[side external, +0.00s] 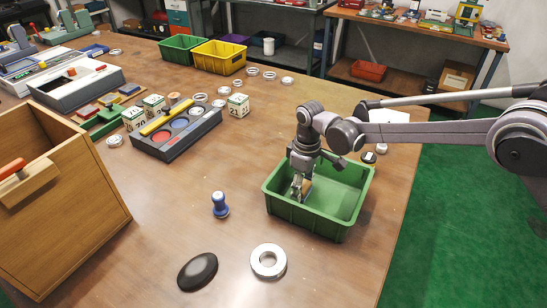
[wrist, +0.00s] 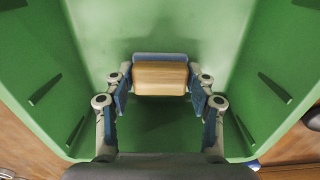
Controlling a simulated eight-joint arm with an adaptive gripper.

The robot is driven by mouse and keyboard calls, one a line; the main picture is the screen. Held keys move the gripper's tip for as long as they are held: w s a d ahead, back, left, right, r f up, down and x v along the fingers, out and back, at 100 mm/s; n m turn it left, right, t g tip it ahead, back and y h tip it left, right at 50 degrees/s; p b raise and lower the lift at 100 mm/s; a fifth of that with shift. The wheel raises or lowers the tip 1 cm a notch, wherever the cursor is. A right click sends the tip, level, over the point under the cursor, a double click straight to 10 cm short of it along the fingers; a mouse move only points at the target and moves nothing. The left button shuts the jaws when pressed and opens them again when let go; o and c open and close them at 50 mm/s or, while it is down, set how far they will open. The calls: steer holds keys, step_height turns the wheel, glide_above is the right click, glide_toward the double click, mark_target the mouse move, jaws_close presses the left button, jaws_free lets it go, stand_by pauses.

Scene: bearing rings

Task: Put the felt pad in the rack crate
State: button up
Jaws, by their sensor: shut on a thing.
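The felt pad (wrist: 160,76) is a tan wood-look block with a blue-grey layer along its far edge. My gripper (wrist: 160,92) is shut on it, with a blue-padded finger at either side. In the side view my gripper (side external: 301,188) reaches down inside the green crate (side external: 310,222) at the front right, and a tan bit of the pad (side external: 307,186) shows beside the fingers. The crate's walls surround the pad in the wrist view. I cannot tell whether the pad touches the crate floor. No other thing shows in this crate.
A blue-handled stamp (side external: 220,204), a metal ring (side external: 268,261) and a black oval disc (side external: 198,271) lie left of the crate. A dark tray (side external: 177,135) with coloured discs stands behind. A wooden box (side external: 60,190) stands at left. Green and yellow bins (side external: 219,57) are at the back.

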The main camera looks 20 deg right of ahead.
mark_target(303, 185)
steer(key=o, duration=1.1)
steer(key=shift+o, duration=0.2)
steer(key=shift+r, duration=0.1)
step_height(303, 185, up, 12)
steer(key=s+d+r+m+t, duration=0.2)
steer(key=s+d+r, duration=0.1)
steer(key=d+r, duration=0.45)
steer(key=s+d+r+m+t, duration=0.1)
steer(key=s+d+r+m, duration=0.15)
steer(key=s+d, duration=0.5)
steer(key=s+d+f+m+t, duration=0.4)
steer(key=s+d, duration=0.6)
steer(key=s, duration=0.4)
steer(key=shift+s+d+f, duration=0.2)
steer(key=shift+d+f, duration=0.05)
steer(key=shift+f, duration=0.3)
steer(key=shift+m, duration=0.25)
